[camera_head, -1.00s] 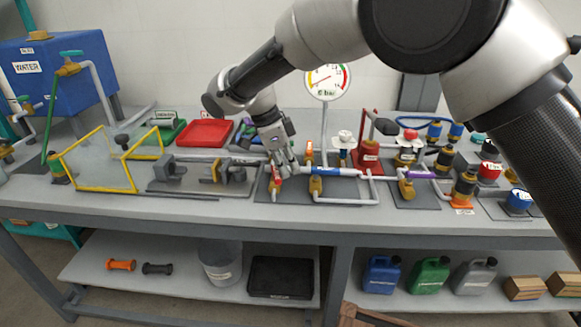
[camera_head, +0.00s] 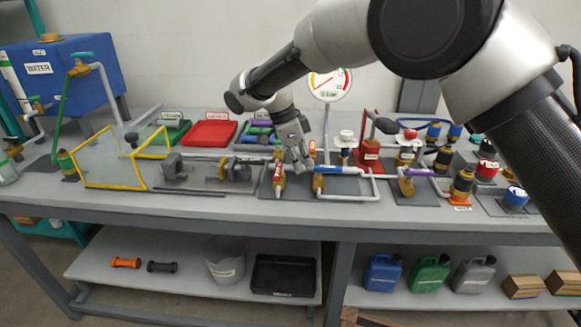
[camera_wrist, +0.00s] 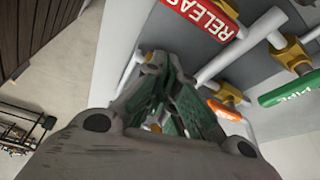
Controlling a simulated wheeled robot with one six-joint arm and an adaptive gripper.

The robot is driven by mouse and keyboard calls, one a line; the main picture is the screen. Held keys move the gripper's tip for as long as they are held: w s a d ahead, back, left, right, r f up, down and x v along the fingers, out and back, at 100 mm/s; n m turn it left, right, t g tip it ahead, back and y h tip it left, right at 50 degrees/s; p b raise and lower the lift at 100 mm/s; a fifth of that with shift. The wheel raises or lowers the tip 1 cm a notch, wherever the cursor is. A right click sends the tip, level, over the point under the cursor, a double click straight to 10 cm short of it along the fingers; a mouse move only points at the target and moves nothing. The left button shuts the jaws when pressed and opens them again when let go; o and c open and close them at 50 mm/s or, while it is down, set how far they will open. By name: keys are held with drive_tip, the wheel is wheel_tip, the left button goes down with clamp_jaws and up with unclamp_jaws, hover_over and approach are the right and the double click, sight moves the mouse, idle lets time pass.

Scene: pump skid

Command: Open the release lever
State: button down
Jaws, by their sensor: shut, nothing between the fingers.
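The release lever (camera_wrist: 207,14) is a red handle with white "RELEASE" lettering at the top of the wrist view. In the head view the red lever (camera_head: 278,171) sits on a brass valve, on a grey plate at the middle of the bench. My gripper (camera_head: 302,166) points down just right of the lever. The wrist view shows the gripper (camera_wrist: 155,62) with its fingers together and empty, below and left of the red handle. They look apart from the handle, though the exact gap is hard to judge.
A blue handle (camera_head: 333,170) and white pipes lie close on the right. A green "PIPE" handle (camera_wrist: 290,88) and an orange one (camera_wrist: 224,110) show in the wrist view. A pressure gauge (camera_head: 330,83) stands behind. A yellow frame (camera_head: 83,172) stands at the left.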

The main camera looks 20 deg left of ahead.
drive_tip(key=w+v, duration=0.1)
drive_tip(key=v, duration=0.8)
drive_tip(key=shift+r, duration=0.5)
drive_tip(key=shift+s, duration=0.1)
